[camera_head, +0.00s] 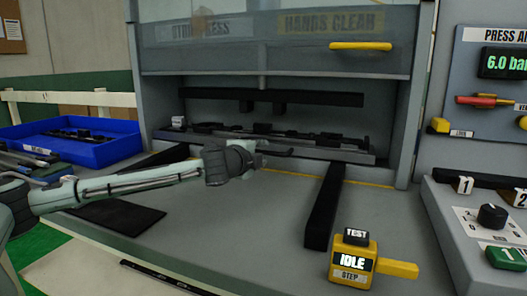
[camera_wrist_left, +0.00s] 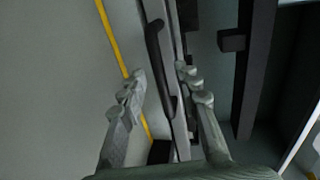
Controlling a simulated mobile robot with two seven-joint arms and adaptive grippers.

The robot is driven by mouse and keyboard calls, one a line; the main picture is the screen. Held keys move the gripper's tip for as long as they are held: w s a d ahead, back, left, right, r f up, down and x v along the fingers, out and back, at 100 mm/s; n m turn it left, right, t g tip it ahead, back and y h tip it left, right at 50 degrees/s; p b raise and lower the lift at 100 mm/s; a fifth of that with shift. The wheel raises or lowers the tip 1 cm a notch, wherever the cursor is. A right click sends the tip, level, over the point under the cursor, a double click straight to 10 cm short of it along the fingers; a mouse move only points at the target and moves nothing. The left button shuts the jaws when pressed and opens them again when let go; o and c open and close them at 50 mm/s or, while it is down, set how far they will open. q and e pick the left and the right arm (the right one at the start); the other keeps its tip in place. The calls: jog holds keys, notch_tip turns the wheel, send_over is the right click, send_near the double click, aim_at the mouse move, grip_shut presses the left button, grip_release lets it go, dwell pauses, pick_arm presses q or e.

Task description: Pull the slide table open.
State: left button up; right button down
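The slide table (camera_head: 335,153) is a grey slab inside the press opening, under a raised guard, with dark trim parts along its top. A dark bar handle (camera_wrist_left: 155,48) shows on its front edge in the left wrist view. My left gripper (camera_head: 262,153) reaches in from the left in the head view, its fingers at the table's front edge. In the left wrist view my left gripper (camera_wrist_left: 162,82) is open, with one finger on each side of the handle. I see no clear contact, and the head view partly hides the handle. My right gripper is not in view.
The raised guard (camera_head: 361,46) has a yellow handle. Two black rails (camera_head: 324,205) run forward on the grey bench. A yellow test box (camera_head: 362,262) stands at the front right. A blue bin (camera_head: 95,152) of parts is at the left; a control panel (camera_head: 478,225) is at the right.

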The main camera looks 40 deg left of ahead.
pick_arm(q)
jog(key=shift+x, duration=0.95)
grip_shut()
